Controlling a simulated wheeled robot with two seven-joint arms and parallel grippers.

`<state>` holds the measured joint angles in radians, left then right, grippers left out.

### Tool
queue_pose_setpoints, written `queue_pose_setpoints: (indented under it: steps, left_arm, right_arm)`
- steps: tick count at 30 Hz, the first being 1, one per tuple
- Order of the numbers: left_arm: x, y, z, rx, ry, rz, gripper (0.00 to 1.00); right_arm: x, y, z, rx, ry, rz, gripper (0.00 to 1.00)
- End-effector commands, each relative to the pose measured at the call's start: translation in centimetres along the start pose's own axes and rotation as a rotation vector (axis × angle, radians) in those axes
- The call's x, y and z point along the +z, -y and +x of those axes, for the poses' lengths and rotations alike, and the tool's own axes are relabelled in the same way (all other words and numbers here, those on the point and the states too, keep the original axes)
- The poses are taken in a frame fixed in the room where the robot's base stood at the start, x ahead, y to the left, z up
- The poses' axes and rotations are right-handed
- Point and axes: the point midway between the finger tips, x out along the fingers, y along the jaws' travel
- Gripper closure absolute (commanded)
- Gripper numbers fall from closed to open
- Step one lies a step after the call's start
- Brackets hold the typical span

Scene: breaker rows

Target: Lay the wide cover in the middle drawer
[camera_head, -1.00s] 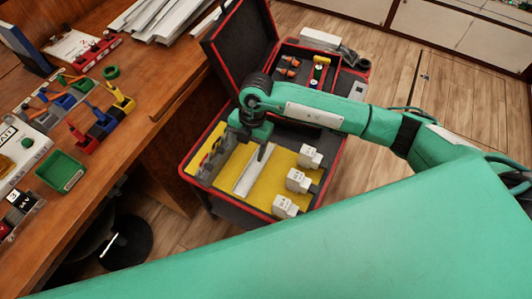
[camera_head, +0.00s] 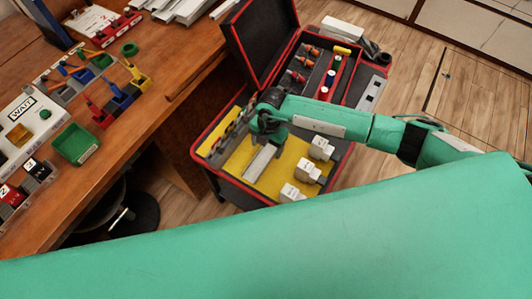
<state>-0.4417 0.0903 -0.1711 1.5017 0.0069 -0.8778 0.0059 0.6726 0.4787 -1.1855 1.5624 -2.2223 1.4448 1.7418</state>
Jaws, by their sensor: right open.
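The wide cover appears to be the long pale grey piece (camera_head: 261,163) lying on the yellow lining of an open drawer (camera_head: 238,157) in the red-edged black case. I cannot tell from this view whether this is the middle drawer. My right gripper (camera_head: 272,142) points down at the far end of the cover, open. Its fingers are small and partly hidden by the wrist, so contact with the cover cannot be made out. My left gripper is out of view.
Several white blocks (camera_head: 321,148) stand along the drawer's right side, and dark parts line its left. The raised lid (camera_head: 262,40) and a tool compartment (camera_head: 325,75) are behind. The wooden bench (camera_head: 150,115) with bins is at left.

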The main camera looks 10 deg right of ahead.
Motion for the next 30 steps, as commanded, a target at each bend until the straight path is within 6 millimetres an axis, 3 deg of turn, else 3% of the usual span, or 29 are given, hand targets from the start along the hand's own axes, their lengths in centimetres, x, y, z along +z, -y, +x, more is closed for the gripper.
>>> queue_pose_setpoints:
  steps: [6,13,21,30]
  left_arm:
    - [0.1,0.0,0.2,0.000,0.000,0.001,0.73]
    - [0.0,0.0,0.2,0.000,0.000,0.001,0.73]
    - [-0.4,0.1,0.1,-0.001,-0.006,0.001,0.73]
    - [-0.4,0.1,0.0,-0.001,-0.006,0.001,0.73]
  right_arm:
    - [0.0,-0.1,2.2,0.001,0.000,0.001,0.29]
    - [0.0,-0.1,2.3,0.001,0.000,0.000,0.29]
    - [0.1,-0.1,2.3,0.001,0.000,0.000,0.78]
    - [0.0,-0.1,2.0,0.002,0.001,0.000,0.82]
